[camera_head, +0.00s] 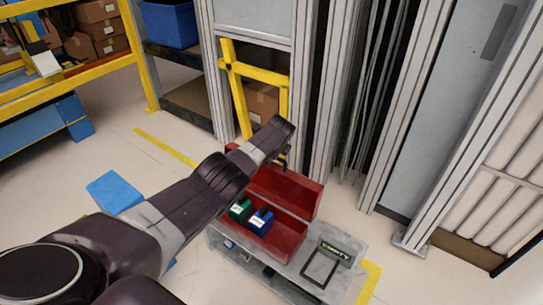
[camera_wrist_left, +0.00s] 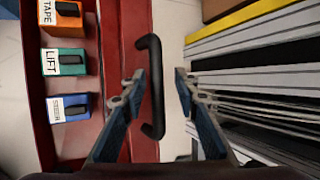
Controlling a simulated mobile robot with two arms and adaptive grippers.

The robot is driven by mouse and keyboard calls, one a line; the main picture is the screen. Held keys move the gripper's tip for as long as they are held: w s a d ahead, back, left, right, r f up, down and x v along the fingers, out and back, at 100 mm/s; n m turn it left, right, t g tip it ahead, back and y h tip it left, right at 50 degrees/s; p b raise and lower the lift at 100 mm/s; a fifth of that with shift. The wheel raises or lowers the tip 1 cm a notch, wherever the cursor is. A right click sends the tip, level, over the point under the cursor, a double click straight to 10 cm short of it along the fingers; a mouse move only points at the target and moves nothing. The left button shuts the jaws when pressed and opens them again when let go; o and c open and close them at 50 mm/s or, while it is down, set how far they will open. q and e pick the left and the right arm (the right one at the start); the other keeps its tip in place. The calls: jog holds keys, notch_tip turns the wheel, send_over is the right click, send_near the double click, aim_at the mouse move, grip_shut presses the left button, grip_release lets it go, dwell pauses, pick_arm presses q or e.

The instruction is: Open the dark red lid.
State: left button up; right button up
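The dark red lid (camera_head: 292,192) stands raised at the back of an open dark red box (camera_head: 287,243) in the head view. Its red panel also shows in the left wrist view (camera_wrist_left: 117,40), with a black bar handle (camera_wrist_left: 153,85) on its outer side. My left gripper (camera_wrist_left: 158,82) is open, one finger on each side of the handle, and does not appear closed on it. In the head view the gripper (camera_head: 284,157) is at the lid's top edge, partly hidden by my arm. My right gripper is not in view.
Inside the box are a green block (camera_head: 240,210), a blue block (camera_head: 261,221) and an orange block (camera_wrist_left: 62,18). Metal profiles (camera_head: 305,90) and a yellow frame (camera_head: 240,95) stand close behind.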

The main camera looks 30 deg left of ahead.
pick_arm(q)
jog(key=shift+s+f, duration=0.1)
dwell(0.3)
jog(key=v, duration=1.2)
dwell(0.6)
